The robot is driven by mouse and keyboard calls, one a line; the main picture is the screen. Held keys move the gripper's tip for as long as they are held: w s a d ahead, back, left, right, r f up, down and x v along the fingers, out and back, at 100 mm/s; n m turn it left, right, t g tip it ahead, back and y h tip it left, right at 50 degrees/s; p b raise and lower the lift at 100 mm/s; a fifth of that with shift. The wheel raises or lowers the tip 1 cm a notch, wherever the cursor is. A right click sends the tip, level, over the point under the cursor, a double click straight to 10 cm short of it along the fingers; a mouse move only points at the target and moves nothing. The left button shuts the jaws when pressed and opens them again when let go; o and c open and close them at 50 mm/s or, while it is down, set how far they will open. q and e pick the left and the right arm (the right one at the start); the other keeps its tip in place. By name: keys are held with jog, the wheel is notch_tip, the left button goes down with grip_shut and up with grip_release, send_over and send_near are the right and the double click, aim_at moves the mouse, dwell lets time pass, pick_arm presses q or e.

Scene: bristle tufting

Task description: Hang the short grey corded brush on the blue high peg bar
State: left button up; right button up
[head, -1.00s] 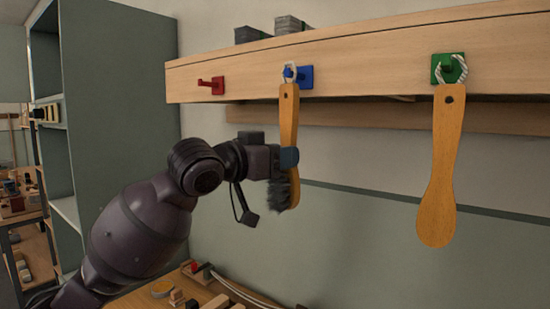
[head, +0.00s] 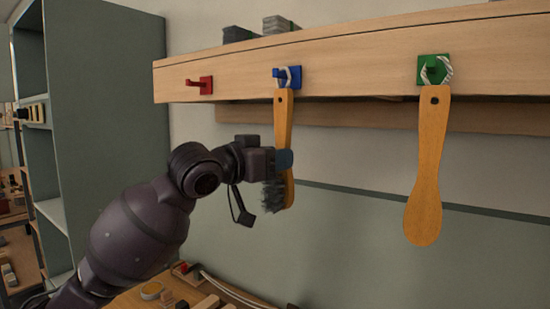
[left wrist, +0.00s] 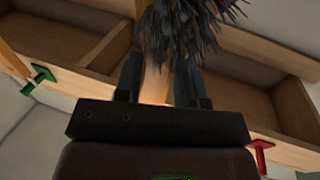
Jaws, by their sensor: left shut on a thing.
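The short grey corded brush (head: 283,125) hangs upright below the blue peg (head: 287,77) on the wooden bar. Its white cord loop shows at the blue peg and looks to be around it. In the left wrist view the dark bristles (left wrist: 190,35) and part of the handle show between the fingers (left wrist: 160,85). The fingers hide part of the handle. My right gripper is not in view.
A red peg (head: 201,86) to the left is empty. A green peg (head: 434,70) to the right holds a long wooden brush (head: 427,170) by its cord. Grey blocks (head: 279,25) stand on top of the bar (head: 350,60). A grey-green cabinet (head: 110,120) stands at left.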

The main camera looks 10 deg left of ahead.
pick_arm(q)
jog(key=o, duration=1)
jog(key=shift+s+a, duration=0.1)
jog(key=shift+s, duration=0.05)
jog(key=shift+p+v, duration=0.55)
jog(key=shift+v, duration=2.65)
jog(key=shift+s+a, duration=0.1)
jog(key=shift+a, duration=0.05)
